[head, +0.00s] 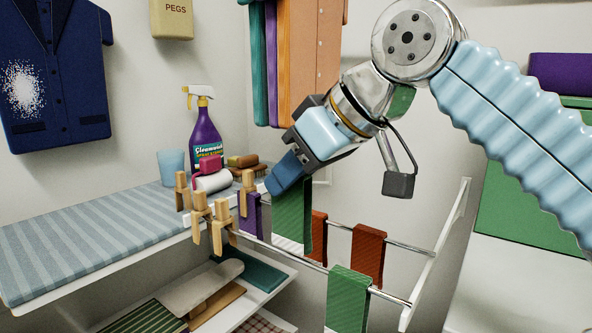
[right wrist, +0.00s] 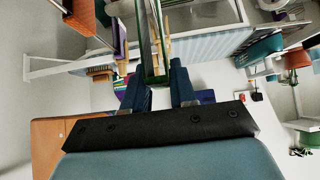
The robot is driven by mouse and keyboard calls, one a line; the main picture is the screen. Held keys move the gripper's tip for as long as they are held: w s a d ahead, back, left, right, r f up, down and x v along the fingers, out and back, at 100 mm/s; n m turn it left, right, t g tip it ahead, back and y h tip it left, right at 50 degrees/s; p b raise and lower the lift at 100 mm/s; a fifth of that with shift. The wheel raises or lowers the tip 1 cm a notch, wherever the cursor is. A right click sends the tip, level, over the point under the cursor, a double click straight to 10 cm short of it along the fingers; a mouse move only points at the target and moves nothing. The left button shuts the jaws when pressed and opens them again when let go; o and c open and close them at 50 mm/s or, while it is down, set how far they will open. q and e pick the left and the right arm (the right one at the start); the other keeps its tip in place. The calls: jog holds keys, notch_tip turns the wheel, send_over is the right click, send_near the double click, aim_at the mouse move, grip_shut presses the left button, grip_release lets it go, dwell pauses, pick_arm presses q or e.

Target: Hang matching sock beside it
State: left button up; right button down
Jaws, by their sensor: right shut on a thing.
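The right wrist view shows the green sock (right wrist: 153,40) between the two blue fingers (right wrist: 163,78). Another green sock (head: 347,298) hangs over the front rail (head: 390,297). Rust-red socks hang on the rear rail, one in the middle (head: 368,256) and one partly hidden (head: 319,235) behind the held sock. A purple sock (head: 250,214) hangs at the left. I cannot tell whether the held sock touches a rail.
Wooden pegs (head: 200,212) are clipped at the shelf edge. A purple spray bottle (head: 205,125), a blue cup (head: 171,166) and brushes stand on the striped shelf (head: 90,235). Folded cloths lie on the shelf below. Orange and teal garments (head: 312,60) hang behind my right gripper.

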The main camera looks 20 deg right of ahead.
aim_at(293, 248)
notch_tip(293, 248, down, 9)
jog(key=b, duration=0.7)
pick_arm(q)
notch_tip(293, 248, down, 9)
jog(key=a+b, duration=0.1)
jog(key=a, duration=0.1)
jog(key=shift+w+b, duration=0.3)
jog(key=shift+w, duration=0.15)
pick_arm(e)
jog(key=shift+f, duration=1)
jog(key=c, duration=0.8)
grip_release()
jog(key=shift+r, duration=0.1)
